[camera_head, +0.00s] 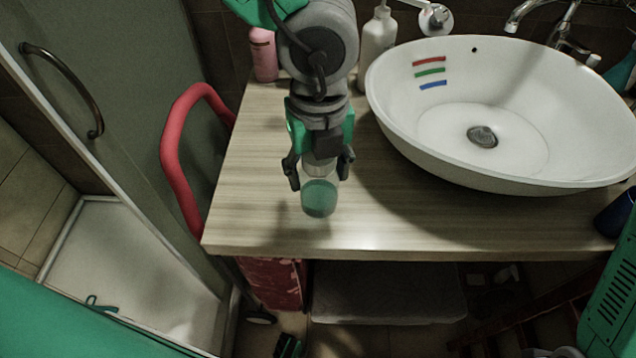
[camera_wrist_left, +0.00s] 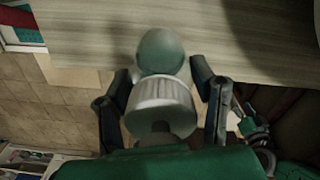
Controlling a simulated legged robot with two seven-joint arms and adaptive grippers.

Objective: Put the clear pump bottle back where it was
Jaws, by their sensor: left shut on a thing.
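My left gripper (camera_head: 319,172) is over the front left part of the counter, shut on the clear pump bottle (camera_head: 319,198). The bottle's lower part looks teal in the head view. In the left wrist view, my left gripper (camera_wrist_left: 163,95) has a finger on each side of the clear pump bottle (camera_wrist_left: 160,52), and its white ribbed collar (camera_wrist_left: 160,100) shows between them. The bottle's top is hidden by the gripper in the head view. I cannot tell whether its base touches the counter. My right gripper is out of view.
The wooden counter (camera_head: 255,200) is clear left of and in front of the bottle. A white oval basin (camera_head: 430,160) stands to the right. A pink bottle (camera_head: 263,55) and a white pump bottle (camera_head: 377,40) stand at the back. A red bar (camera_head: 170,150) curves beside the counter's left edge.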

